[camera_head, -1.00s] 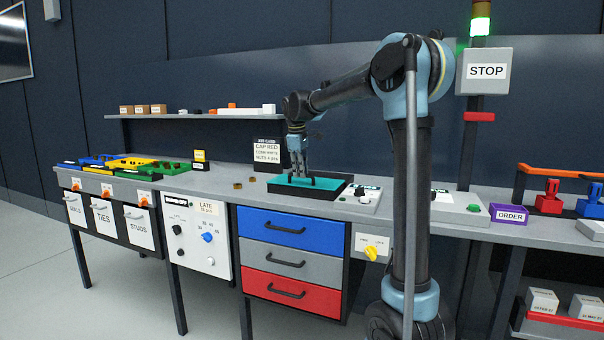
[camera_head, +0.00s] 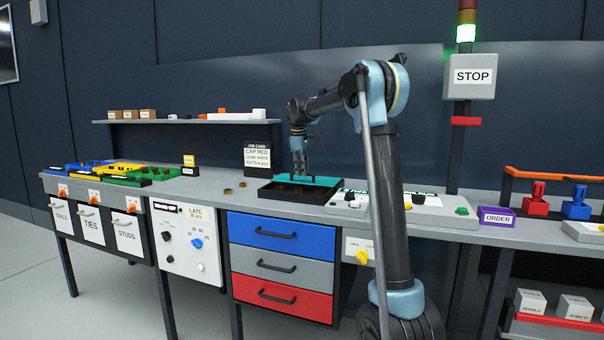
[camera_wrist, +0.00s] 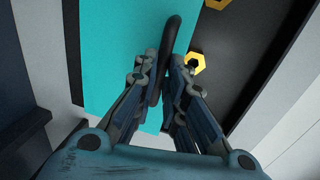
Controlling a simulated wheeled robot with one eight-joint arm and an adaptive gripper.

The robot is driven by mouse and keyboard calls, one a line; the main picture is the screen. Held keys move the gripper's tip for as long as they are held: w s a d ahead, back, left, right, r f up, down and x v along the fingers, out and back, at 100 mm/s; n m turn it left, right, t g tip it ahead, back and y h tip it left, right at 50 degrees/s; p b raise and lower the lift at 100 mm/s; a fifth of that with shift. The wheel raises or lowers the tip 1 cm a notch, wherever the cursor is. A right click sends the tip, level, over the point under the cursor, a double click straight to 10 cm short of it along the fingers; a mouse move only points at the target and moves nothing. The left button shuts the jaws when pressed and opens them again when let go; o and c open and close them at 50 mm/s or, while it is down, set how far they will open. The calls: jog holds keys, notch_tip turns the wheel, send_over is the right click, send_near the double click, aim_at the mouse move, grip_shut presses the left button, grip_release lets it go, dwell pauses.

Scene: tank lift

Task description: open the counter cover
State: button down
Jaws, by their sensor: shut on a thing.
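The teal cover (camera_head: 325,181) lies across the back part of a low black tray (camera_head: 308,199) on the counter. It also fills the left of the wrist view (camera_wrist: 115,55). The front part of the tray is uncovered, and yellow hex nuts (camera_wrist: 195,63) show inside. My gripper (camera_head: 300,178) is shut on the cover's black handle (camera_wrist: 173,28); in the wrist view the fingers (camera_wrist: 167,65) close around the bar. The fingers hide part of the handle.
A grey panel with knobs (camera_head: 420,201) sits right of the tray. Small brass rings (camera_head: 228,191) lie on the counter to the left, with clear counter around them. A job card (camera_head: 257,158) stands behind, and coloured bins (camera_head: 125,172) are further left.

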jog(key=c, duration=1.7)
grip_release()
jog(key=shift+o, duration=0.2)
notch_tip(320, 180, up, 12)
jog(key=s, duration=0.2)
jog(key=shift+a+f, duration=0.15)
jog(key=shift+a, duration=0.25)
jog(key=shift+s, duration=0.1)
jog(key=s+d+f+m, duration=0.2)
jog(key=s+d, duration=0.3)
jog(key=s, duration=0.3)
jog(key=s+d+f+m, duration=0.2)
jog(key=s+d+f, duration=0.3)
jog(key=s, duration=0.4)
jog(key=s+d+f+m, duration=0.3)
jog(key=s+d+f, duration=0.1)
jog(key=s, duration=0.4)
jog(key=shift+s+d, duration=0.35)
jog(key=shift+d, duration=0.5)
jog(key=s+d+f+m, duration=0.2)
jog(key=s+f+m, duration=0.1)
jog(key=s+f, duration=0.9)
jog(key=s+d+f+m, duration=0.3)
jog(key=s+f, duration=0.8)
jog(key=f, duration=0.2)
jog(key=shift+s+d+m+y, duration=0.35)
jog(key=shift+s+m+y, duration=0.05)
